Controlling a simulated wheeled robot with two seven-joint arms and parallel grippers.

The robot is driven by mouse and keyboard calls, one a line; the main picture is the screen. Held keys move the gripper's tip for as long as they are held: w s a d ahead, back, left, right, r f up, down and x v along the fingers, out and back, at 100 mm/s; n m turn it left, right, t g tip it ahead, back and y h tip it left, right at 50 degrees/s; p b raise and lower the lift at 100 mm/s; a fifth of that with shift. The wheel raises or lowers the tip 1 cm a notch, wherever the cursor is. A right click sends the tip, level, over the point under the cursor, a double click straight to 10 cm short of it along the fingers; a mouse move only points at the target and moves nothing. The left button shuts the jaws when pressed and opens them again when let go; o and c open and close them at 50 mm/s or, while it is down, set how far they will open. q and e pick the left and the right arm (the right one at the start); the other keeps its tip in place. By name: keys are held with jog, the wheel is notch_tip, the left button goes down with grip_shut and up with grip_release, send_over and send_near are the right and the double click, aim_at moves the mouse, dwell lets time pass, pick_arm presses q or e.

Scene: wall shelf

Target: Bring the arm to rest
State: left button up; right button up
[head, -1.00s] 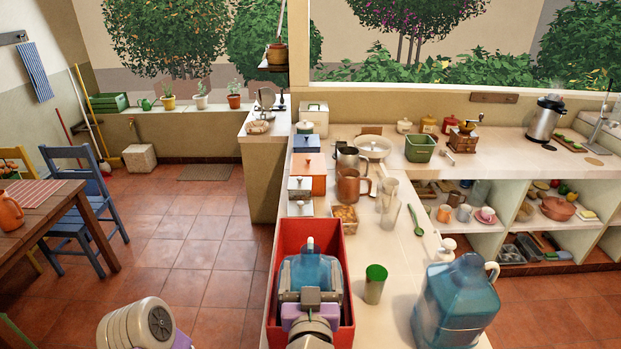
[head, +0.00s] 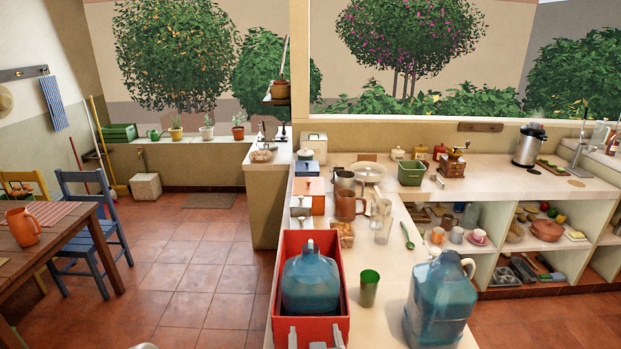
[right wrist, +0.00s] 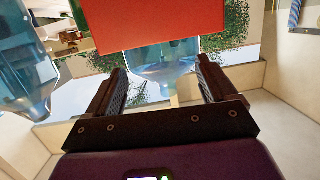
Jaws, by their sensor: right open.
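My right gripper (head: 315,338) shows at the bottom edge of the head view, at the near end of a red crate (head: 342,315). Its jaws are open with nothing between them; in the right wrist view both dark fingers (right wrist: 160,85) stand apart. A blue water jug (head: 311,283) stands upright inside the crate, clear of the gripper. The crate's red side also shows in the right wrist view (right wrist: 150,22). My left gripper is out of view; only a sliver of pale casing shows at the bottom left.
A second blue jug (head: 438,305) stands on the counter (head: 385,325) at right, with a green cup (head: 369,288) between it and the crate. Mugs, pots and boxes (head: 318,203) stand farther back. Open tiled floor (head: 190,270) lies left; a table and blue chair (head: 90,230) stand beyond.

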jog(key=s+d+f+g, duration=0.2)
jog(key=f+g, duration=0.1)
jog(key=f, duration=0.5)
jog(key=s+d+f+m+g+y, duration=0.1)
jog(key=d+f+g, duration=0.1)
jog(key=f, duration=0.6)
jog(key=s+d+f+g, duration=0.2)
jog(key=f+g, duration=0.1)
jog(key=f, duration=0.5)
jog(key=s+d+f+m+g+y, duration=0.2)
jog(key=s+f+g, duration=0.5)
jog(key=s+f, duration=0.5)
jog(key=s, duration=0.4)
jog(key=shift+d+f, duration=0.4)
